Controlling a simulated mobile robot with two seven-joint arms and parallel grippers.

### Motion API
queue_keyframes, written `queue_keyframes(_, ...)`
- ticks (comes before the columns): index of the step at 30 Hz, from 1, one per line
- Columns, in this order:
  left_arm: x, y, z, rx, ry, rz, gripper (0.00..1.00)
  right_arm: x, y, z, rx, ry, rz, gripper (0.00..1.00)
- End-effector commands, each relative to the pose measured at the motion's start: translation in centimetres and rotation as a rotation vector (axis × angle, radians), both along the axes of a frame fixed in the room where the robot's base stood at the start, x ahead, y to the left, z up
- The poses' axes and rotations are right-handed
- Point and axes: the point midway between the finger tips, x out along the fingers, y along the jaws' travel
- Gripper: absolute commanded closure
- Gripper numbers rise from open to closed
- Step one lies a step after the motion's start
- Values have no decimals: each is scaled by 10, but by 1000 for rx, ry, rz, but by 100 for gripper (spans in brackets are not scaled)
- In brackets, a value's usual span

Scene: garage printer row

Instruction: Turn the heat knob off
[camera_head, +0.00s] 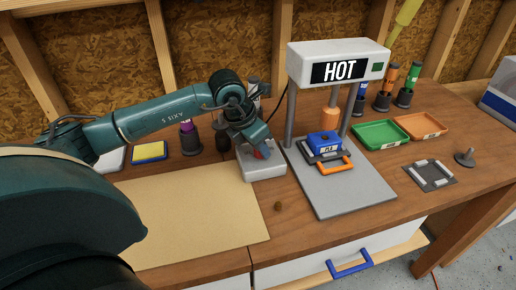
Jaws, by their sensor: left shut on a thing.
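The heat knob (261,153) is a small red piece on top of a light grey control box (262,172), just left of the printer. My left gripper (258,147) reaches down over the box and is shut on the red knob. Its fingers hide most of the knob, so I cannot tell which way the knob points. The printer (337,62) has a white head with a black display that reads HOT and a small green patch beside it. My right gripper is not in view.
A blue block (323,140) sits on an orange-handled plate (335,160) on the printer's grey base. Green (380,134) and orange (420,126) trays stand to the right. A tan mat (195,210) lies in front. Tool holders line the back.

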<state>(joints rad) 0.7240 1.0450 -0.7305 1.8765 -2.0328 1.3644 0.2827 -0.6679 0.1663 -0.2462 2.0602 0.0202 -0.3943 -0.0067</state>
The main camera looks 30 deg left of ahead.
Motion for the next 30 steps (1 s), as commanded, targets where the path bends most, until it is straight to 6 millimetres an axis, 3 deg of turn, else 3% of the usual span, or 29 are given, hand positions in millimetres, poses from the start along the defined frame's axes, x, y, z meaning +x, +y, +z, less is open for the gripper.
queue_keyframes(9,0,0,1,0,-1,102,91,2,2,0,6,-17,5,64)
queue_keyframes(23,0,0,1,0,0,117,91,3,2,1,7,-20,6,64)
queue_keyframes(24,0,0,1,0,0,117,67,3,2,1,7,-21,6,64)
queue_keyframes(30,0,-1,1,0,0,116,51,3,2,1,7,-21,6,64)
